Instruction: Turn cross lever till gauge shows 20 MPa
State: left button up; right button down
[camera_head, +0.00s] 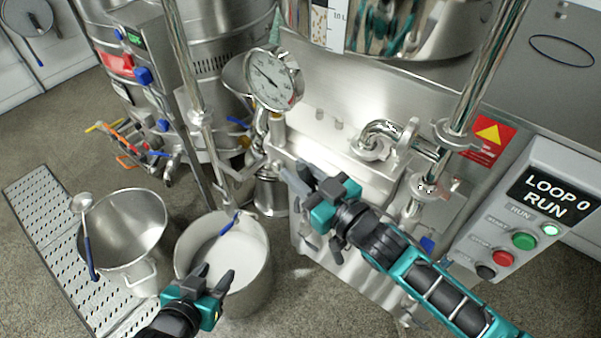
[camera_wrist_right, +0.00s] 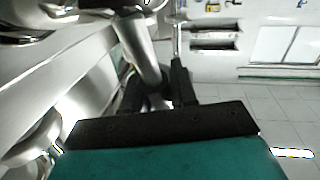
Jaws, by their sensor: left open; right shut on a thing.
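The round pressure gauge (camera_head: 273,79) has a white dial and stands on a metal pipe at the upper middle of the head view. Its dark needle points to the upper left; the numbers are too small to read. My right gripper (camera_head: 303,181) is below the gauge, at the front of the steel machine. It is shut on a shiny metal bar of the cross lever (camera_wrist_right: 142,55), which passes down to the fingers in the right wrist view. The rest of the lever is mostly hidden by the gripper. My left gripper (camera_head: 214,277) is open and empty, over the near side of a bucket.
The steel bucket (camera_head: 264,277) holds white liquid and a blue-handled tool. A control box (camera_head: 545,190) reading "LOOP 0 RUN" is at right. Vertical pipes (camera_head: 184,60) flank the gauge.

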jog(key=shift+s+d+r+t+y+b, duration=0.1)
jog(key=shift+s+d+t+y+b, duration=0.3)
jog(key=shift+b, duration=0.2)
jog(key=shift+d+r, duration=0.2)
jog(key=shift+r, duration=0.05)
jog(key=c, duration=1)
grip_release()
jog(key=shift+s+d, duration=0.1)
jog(key=shift+s, duration=0.05)
jog(key=v, duration=1.2)
jog(key=shift+s+f, duration=0.2)
jog(key=shift+f, duration=0.05)
